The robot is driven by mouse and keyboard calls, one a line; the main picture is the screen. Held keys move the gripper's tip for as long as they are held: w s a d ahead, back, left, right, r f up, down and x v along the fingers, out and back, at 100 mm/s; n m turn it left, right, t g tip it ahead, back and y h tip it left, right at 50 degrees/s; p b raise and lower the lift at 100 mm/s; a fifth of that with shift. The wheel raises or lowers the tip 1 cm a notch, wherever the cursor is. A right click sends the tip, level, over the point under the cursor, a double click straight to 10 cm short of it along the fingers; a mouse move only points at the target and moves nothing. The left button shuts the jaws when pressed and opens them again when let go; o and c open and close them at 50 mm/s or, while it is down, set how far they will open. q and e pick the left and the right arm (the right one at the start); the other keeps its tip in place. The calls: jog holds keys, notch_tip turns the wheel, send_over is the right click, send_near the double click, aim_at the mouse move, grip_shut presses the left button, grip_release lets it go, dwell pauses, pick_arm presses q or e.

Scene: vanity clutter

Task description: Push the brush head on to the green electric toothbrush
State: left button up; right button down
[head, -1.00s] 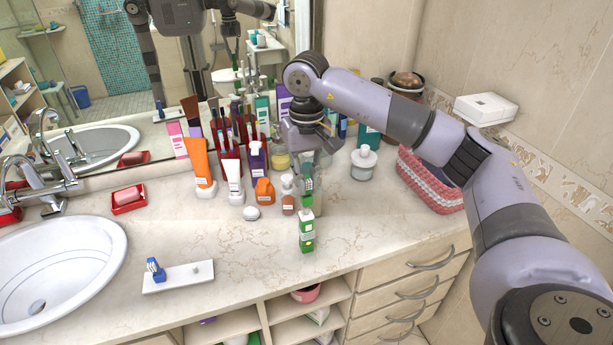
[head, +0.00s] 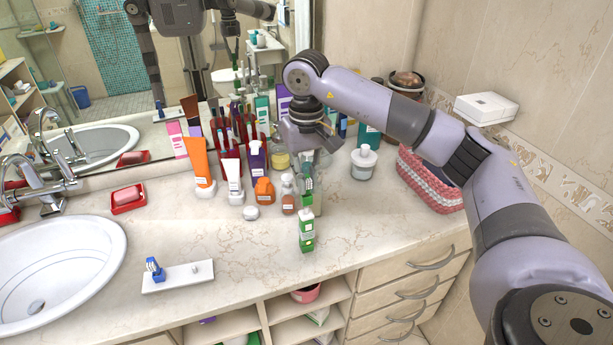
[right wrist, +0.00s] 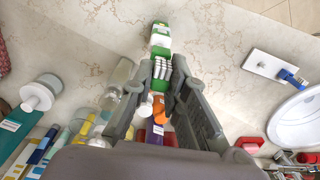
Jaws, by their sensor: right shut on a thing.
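My right gripper (right wrist: 160,82) is shut on a small green brush head with white striped bristles (right wrist: 161,69). In the head view the green brush head (head: 307,184) shows below the gripper, partly covered by the fingers. A green and white upright item (head: 306,232) with a label stands in front of it near the counter's front; it also shows beyond the fingertips in the wrist view (right wrist: 160,40). It may be the toothbrush handle; I cannot tell whether the brush head touches it. My left gripper is not in view.
A white holder (head: 180,280) with a blue brush head (head: 155,269) and a bare peg lies at the front left. A white jar (head: 363,163) stands right. The right front counter is clear.

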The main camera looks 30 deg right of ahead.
aim_at(307, 194)
jog(key=shift+f+b, duration=1.3)
jog(key=shift+f, duration=0.3)
dwell(0.3)
jog(key=c, duration=1.5)
grip_release()
notch_tip(307, 194, up, 12)
jog(key=shift+r, duration=0.1)
